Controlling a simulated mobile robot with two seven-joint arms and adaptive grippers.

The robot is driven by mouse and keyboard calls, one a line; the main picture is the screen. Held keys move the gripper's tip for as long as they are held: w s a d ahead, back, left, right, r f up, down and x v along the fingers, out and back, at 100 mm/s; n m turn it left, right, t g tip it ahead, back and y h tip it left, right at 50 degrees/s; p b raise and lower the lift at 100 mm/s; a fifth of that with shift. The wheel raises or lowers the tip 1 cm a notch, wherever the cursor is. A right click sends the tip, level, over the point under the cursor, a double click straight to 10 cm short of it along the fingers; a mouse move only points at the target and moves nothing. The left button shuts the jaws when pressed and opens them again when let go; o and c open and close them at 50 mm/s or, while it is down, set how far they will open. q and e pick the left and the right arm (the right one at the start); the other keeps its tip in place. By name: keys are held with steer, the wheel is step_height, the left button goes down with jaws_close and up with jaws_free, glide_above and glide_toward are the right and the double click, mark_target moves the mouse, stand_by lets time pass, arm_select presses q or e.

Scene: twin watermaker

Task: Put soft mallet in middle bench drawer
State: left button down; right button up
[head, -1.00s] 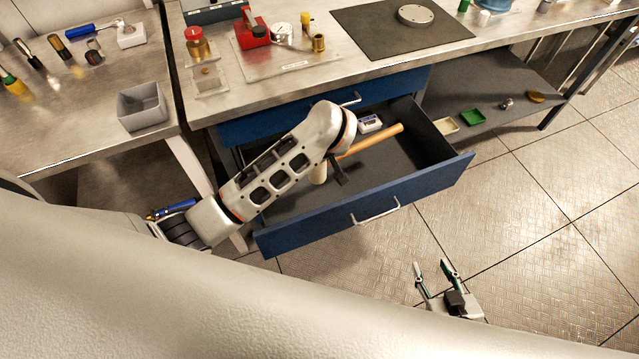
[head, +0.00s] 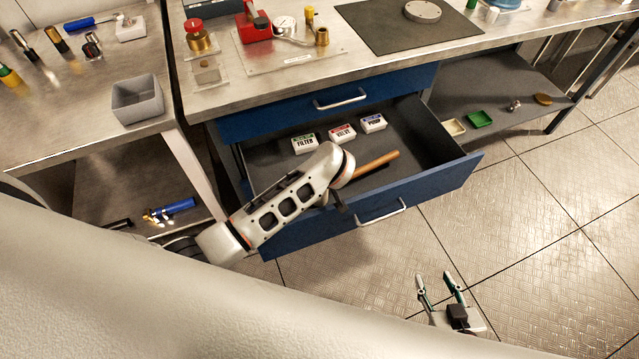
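The soft mallet shows as a wooden handle (head: 376,163) over the floor of the open blue bench drawer (head: 430,190), below a shut blue drawer. My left arm hides the mallet's head. My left gripper (head: 338,203) is at the mallet, near the drawer's front wall. Only a dark part of it shows below the wrist, so its grip on the mallet is hidden. I cannot tell whether the mallet touches the drawer floor. My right gripper (head: 437,279) is open and empty, over the floor in front of the drawer.
White boxes labelled filter (head: 304,143), valve (head: 342,133) and pump (head: 373,123) lie at the back of the open drawer. The shut drawer (head: 290,112) sits above. A grey bin (head: 138,103) stands on the left bench. A shelf right of the drawer holds a green tray (head: 480,119).

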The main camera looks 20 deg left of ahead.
arm_select(q)
steer(key=shift+r, duration=0.15)
steer(key=c, duration=1.4)
jaws_free()
steer(key=shift+f, duration=0.2)
steer(key=shift+r, duration=0.25)
steer(key=p+v, duration=0.4)
steer(key=v, duration=0.8)
steer(key=shift+f, duration=0.1)
